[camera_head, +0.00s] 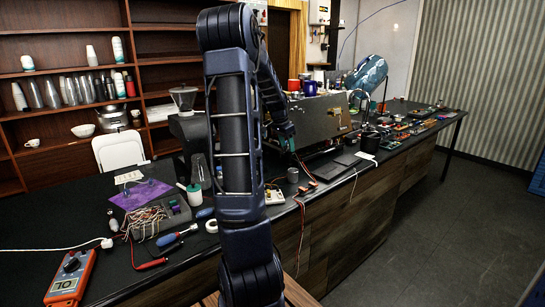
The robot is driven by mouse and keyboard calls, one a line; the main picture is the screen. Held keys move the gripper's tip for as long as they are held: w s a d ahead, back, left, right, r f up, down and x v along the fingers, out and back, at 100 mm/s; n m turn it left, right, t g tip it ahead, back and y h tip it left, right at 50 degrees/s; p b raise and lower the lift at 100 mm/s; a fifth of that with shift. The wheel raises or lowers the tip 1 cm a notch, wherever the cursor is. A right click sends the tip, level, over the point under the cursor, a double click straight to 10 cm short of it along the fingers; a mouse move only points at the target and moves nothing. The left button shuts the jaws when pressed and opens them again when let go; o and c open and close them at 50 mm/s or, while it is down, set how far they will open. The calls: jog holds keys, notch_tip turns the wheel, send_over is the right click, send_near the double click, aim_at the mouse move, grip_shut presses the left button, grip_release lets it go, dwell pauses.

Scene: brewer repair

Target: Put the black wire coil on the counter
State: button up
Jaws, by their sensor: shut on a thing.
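My gripper (287,137) is at the far end of my arm, close to the left side of the dark metal brewer (325,120). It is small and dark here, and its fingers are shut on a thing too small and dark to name. I cannot make out the black wire coil for certain. The long black counter (340,192) runs from the front left to the back right, and my arm hides part of it.
An orange multimeter (70,279), a wired box (160,217) and screwdrivers lie at the front left. A coffee grinder (185,120) stands behind them. The counter's front edge has some bare room.

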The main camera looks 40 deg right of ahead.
jog(key=shift+r, duration=0.35)
